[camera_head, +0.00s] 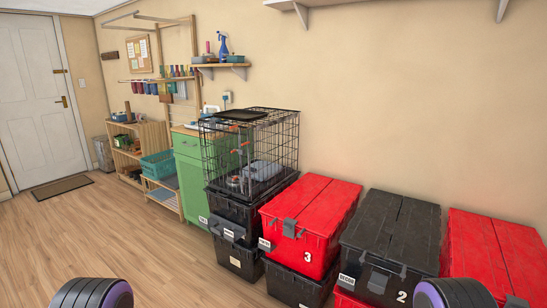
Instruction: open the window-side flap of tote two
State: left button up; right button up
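Tote two (398,283) is a black tote with a white "2" on its front, at the lower right of the head view. It sits on top of a red tote (345,300). Its lid is two long flaps, a left flap (377,222) and a right flap (415,236), both lying closed with a seam between them. No window shows, so I cannot tell which flap is on the window side. A label and a grey latch are on its front. Neither of my grippers is in view; only rounded black and purple parts of my arms show at the bottom edge.
Red tote three (306,254) stands left of tote two, and another red tote (495,250) stands right. A wire cage (250,150) sits on stacked black totes further left. A wall shelf (350,5) hangs above. The wood floor (150,250) at left is clear.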

aim_at(415, 244)
jog(key=z, duration=0.5)
jog(key=i, duration=0.35)
jog(key=z, duration=1.7)
